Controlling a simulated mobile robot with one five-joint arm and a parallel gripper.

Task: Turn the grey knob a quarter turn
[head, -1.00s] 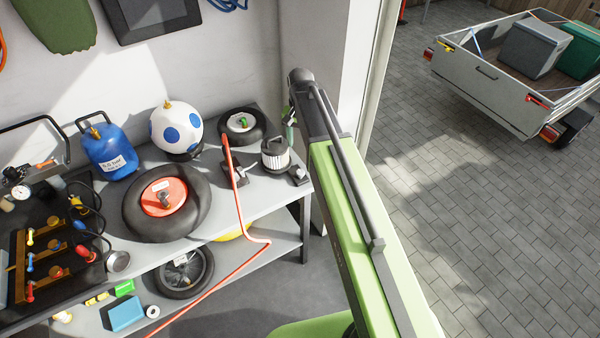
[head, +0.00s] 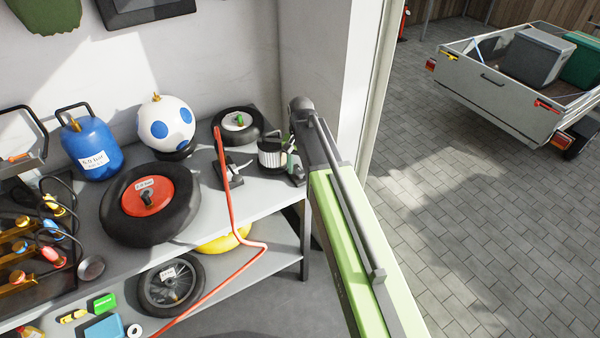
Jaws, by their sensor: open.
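The dark grey knob (head: 147,198) sits in the middle of the red hub (head: 158,203) of a large black tyre (head: 115,225). The tyre lies flat on the bench, and a white label sits on the hub beside the knob. My gripper (head: 291,158) hangs at the far end of my green arm, to the right of the knob and well apart from it. It is open and touches nothing that I can make out. My arm hides part of it, and its fingertips are small and hard to see.
A blue tank (head: 92,148) and a spotted ball (head: 166,125) stand behind the tyre. Paved floor (head: 450,240) on the right is free.

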